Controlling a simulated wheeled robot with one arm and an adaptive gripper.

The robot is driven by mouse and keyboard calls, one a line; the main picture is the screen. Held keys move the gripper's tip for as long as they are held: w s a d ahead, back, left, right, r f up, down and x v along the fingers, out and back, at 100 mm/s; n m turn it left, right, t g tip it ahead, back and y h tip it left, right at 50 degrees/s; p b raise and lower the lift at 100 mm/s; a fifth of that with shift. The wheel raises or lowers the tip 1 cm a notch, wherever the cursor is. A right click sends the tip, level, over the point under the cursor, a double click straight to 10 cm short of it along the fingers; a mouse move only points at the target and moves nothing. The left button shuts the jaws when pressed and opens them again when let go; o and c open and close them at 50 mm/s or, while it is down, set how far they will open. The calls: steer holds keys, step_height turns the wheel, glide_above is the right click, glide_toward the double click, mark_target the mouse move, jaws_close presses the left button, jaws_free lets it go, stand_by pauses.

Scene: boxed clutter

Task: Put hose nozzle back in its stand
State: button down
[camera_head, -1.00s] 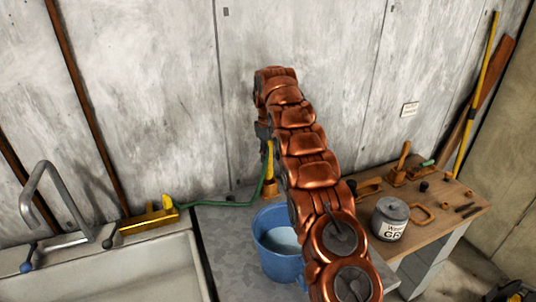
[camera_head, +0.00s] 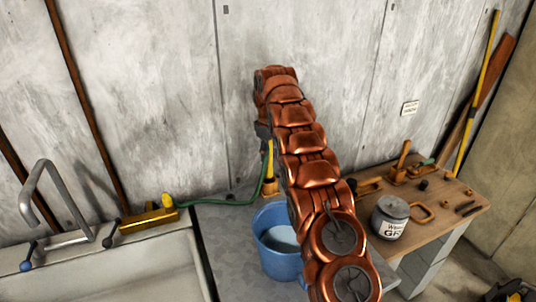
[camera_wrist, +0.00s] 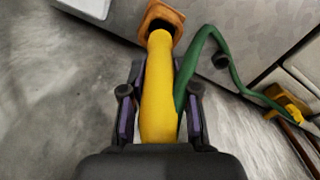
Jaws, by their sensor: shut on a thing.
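The yellow hose nozzle (camera_wrist: 158,95) is between the two fingers of my gripper (camera_wrist: 160,92), which is shut on it. Its far end is at the dark opening of the orange stand (camera_wrist: 160,17); I cannot tell how deep it sits. In the head view the nozzle (camera_head: 270,158) is nearly upright just above the stand (camera_head: 269,187), at the wall side of the grey counter. My gripper (camera_head: 264,132) there is mostly hidden by my copper arm. The green hose (camera_wrist: 190,65) runs beside the nozzle in the wrist view.
A blue bucket (camera_head: 276,255) stands on the grey counter in front of the stand. A sink (camera_head: 150,270) with a faucet and a yellow fitting (camera_head: 150,220) is at left. A wooden bench (camera_head: 440,215) with a grey can (camera_head: 390,217) and tools is at right.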

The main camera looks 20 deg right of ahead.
mark_target(269, 166)
steer(key=shift+f+b, duration=1.6)
steer(key=shift+f, duration=1.2)
stand_by(1.5)
steer(key=c, duration=0.8)
jaws_free()
steer(key=shift+r, duration=0.1)
step_height(269, 166, up, 10)
steer(key=p, duration=0.6)
steer(key=shift+f, duration=0.2)
